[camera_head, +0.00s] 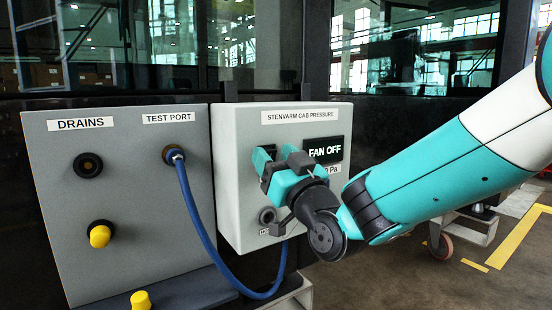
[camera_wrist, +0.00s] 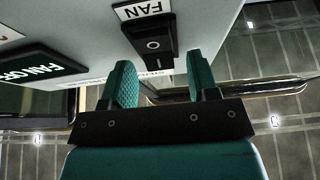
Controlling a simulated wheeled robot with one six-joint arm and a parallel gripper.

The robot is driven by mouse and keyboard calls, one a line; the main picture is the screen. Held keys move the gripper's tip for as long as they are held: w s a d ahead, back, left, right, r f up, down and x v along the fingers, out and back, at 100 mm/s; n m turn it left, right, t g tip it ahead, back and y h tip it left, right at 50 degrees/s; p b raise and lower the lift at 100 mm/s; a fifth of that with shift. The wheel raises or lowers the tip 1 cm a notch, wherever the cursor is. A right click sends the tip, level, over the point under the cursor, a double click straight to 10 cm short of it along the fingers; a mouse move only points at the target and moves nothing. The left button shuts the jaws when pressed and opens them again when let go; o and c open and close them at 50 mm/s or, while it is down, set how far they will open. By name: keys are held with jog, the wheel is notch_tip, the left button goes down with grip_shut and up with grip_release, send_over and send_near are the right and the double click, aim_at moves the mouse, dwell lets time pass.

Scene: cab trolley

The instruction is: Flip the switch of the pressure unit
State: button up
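The pressure unit is a light grey box (camera_head: 228,190) labelled "STENVARM CAB PRESSURE". Its dark display (camera_head: 336,149) reads "FAN OFF"; it also shows at the left of the wrist view (camera_wrist: 38,68). The switch, a black rocker (camera_wrist: 153,47) with a circle mark and a line mark, sits beside a "FAN" label in the wrist view. In the head view my gripper hides it. My gripper (camera_head: 276,160) is in front of the box face. In the wrist view its teal fingers (camera_wrist: 162,70) are apart with nothing between them, and the switch appears just beyond their tips.
A grey panel (camera_head: 130,230) stands left of the unit, with a "TEST PORT" fitting (camera_head: 173,154), a "DRAINS" port (camera_head: 88,165) and a yellow knob (camera_head: 100,235). A blue hose (camera_head: 203,235) loops from the test port below the unit. Floor at right is mostly open, with a trolley wheel (camera_head: 441,246).

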jog(key=b+v, duration=1.4)
jog(key=v, duration=0.3)
jog(key=shift+s, duration=0.2)
jog(key=shift+d, duration=0.1)
